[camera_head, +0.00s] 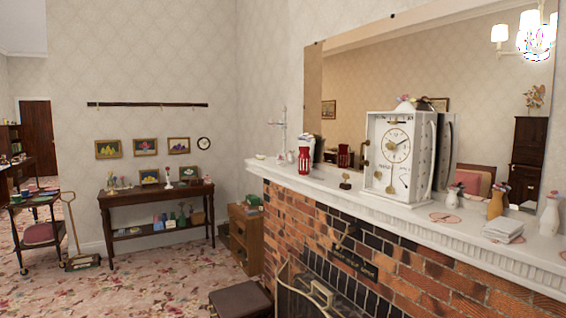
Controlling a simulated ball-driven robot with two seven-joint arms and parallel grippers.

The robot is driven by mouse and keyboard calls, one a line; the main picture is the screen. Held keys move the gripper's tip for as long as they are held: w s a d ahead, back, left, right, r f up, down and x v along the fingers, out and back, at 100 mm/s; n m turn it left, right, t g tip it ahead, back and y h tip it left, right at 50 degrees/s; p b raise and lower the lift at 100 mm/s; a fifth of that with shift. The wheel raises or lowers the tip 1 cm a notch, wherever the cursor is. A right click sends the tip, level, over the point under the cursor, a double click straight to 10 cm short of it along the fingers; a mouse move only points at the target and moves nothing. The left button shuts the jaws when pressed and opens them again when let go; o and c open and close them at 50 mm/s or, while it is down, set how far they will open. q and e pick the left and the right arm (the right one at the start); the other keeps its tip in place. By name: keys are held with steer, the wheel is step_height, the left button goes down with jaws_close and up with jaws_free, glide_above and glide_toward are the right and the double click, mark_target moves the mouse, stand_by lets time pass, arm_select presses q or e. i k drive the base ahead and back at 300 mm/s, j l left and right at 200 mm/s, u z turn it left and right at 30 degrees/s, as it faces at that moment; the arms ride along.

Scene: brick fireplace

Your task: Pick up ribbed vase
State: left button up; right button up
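A small red vase (304,161) with what look like vertical ribs stands upright on the white mantel shelf (465,231), left of the clock. Its reflection shows in the mirror behind it. A yellow-orange vase (495,205) and a white vase (549,216), both with flowers, stand at the right end of the shelf; I cannot tell whether they are ribbed. Neither of my grippers is in view.
Below are the brick fireplace (290,220), a fire screen (298,300) and a dark stool (241,300). A side table (157,198) stands at the far wall. Carpet (150,280) is open at left.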

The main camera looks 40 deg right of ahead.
mark_target(303, 160)
steer(key=i+z, duration=0.25)
steer(key=i, duration=0.15)
steer(key=i+j+z, duration=0.25)
steer(key=i, duration=0.15)
steer(key=i+j+z, duration=0.1)
steer(key=i+z, duration=0.15)
steer(key=i+l+z, duration=0.15)
steer(key=i+z, duration=0.7)
steer(key=i+j+z, duration=0.2)
steer(key=i+z, duration=0.25)
steer(key=i, duration=0.15)
